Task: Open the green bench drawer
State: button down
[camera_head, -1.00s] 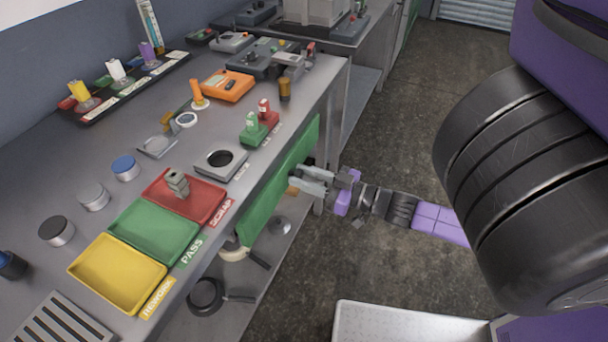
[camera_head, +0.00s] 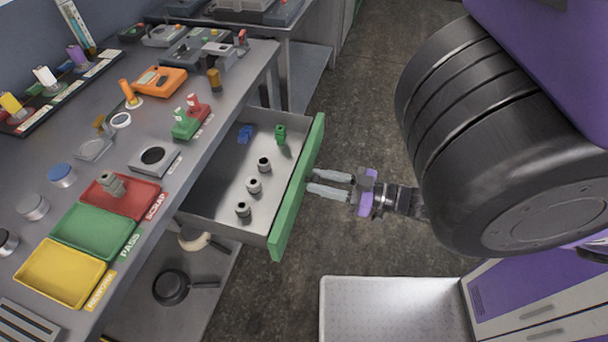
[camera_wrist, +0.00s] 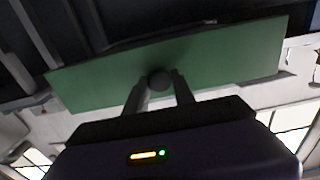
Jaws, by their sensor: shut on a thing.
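The green-fronted bench drawer (camera_head: 298,188) stands well out from the bench, its grey interior open to view. Inside lie several small grey cylindrical parts (camera_head: 254,186), a blue part (camera_head: 245,133) and a green part (camera_head: 280,134). My gripper (camera_head: 318,182) is at the outer face of the green front, to its right. In the wrist view the two fingers (camera_wrist: 159,84) close on a dark round knob (camera_wrist: 158,76) in the middle of the green panel. The knob is hidden behind the front and the fingers in the head view.
The bench top (camera_head: 190,200) holds a red tray (camera_head: 122,197), a green tray (camera_head: 93,232) and a yellow tray (camera_head: 60,272). A pan (camera_head: 172,287) sits on the shelf below. A pale ribbed platform (camera_head: 390,310) is at the bottom. Floor beyond the drawer is clear.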

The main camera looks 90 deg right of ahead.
jog(key=shift+s+a, duration=0.15)
jog(key=shift+s, duration=0.35)
jog(key=c, duration=1.1)
grip_release()
jog(key=shift+o, duration=0.2)
jog(key=shift+s, duration=0.1)
jog(key=v, duration=0.7)
jog(key=shift+s+b, duration=0.3)
jog(key=shift+b, duration=0.15)
